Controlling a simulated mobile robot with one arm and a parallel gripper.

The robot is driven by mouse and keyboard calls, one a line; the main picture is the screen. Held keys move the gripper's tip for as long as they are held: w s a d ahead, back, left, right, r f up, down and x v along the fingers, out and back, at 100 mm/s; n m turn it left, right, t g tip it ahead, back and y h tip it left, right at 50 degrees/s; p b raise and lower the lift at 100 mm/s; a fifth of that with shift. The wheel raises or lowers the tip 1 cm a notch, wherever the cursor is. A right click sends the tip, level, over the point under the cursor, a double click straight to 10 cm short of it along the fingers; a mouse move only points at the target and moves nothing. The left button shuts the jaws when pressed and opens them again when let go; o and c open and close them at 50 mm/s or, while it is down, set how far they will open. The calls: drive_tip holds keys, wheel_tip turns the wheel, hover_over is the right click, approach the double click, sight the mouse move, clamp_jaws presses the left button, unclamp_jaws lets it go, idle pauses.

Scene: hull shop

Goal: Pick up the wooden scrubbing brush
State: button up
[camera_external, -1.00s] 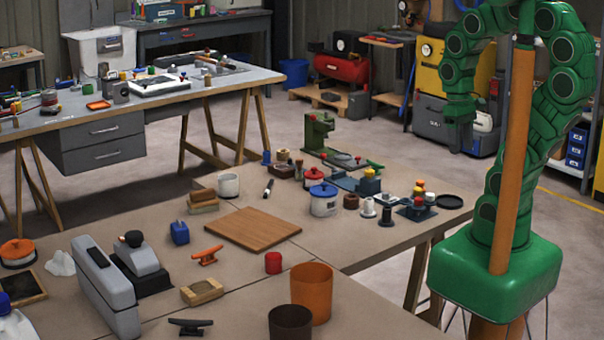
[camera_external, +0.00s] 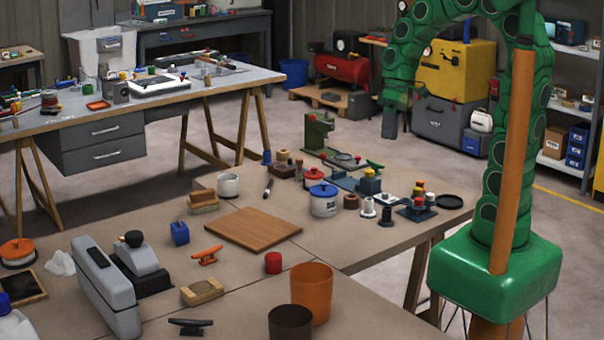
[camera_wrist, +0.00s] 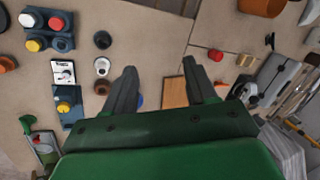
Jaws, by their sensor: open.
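I cannot tell for certain which thing is the wooden scrubbing brush. One candidate is a brown wooden block on paler layers (camera_external: 203,200), left of the flat board. Another is a pale wooden block with a hollowed-looking top (camera_external: 202,291), near the front; it probably also shows in the wrist view (camera_wrist: 246,60). My gripper (camera_external: 390,122) hangs in the air at the upper right, beyond and above the bench, well away from both. In the wrist view my gripper (camera_wrist: 159,68) is open, with nothing between its fingers. Its body hides part of the bench.
The bench holds a wooden board (camera_external: 253,229), a red cylinder (camera_external: 273,262), an orange cup (camera_external: 311,291), a dark cup (camera_external: 290,322), a grey machine (camera_external: 105,285) and an orange cleat (camera_external: 207,255). A blue-lidded pot (camera_external: 324,200) and several small parts crowd the far right end.

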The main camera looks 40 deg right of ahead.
drive_tip(key=w+a+f+n+y, duration=0.25)
drive_tip(key=w+a, duration=0.65)
drive_tip(key=w, duration=0.5)
drive_tip(key=n+t+y, duration=0.2)
drive_tip(key=n+y, duration=0.3)
drive_tip(key=n, duration=0.1)
approach(203, 190)
drive_tip(key=s+d+r, duration=0.2)
drive_tip(key=s+r, duration=0.5)
drive_tip(key=s, duration=0.3)
drive_tip(key=w+a+f, duration=0.1)
drive_tip(key=w+f, duration=0.2)
drive_tip(key=w+a+f+n+t, duration=0.1)
drive_tip(key=w+f, duration=0.2)
drive_tip(key=w+a+f+n+t+y, duration=0.1)
drive_tip(key=w+f, duration=0.2)
drive_tip(key=shift+w+a+f, duration=0.15)
drive_tip(key=shift+f, duration=0.25)
drive_tip(key=shift+r+x, duration=0.15)
drive_tip(key=shift+x, duration=1.8)
drive_tip(key=shift+r+x, duration=0.1)
drive_tip(key=shift+x, duration=1.9)
drive_tip(key=shift+a, duration=0.15)
clamp_jaws()
drive_tip(key=shift+r, duration=0.1)
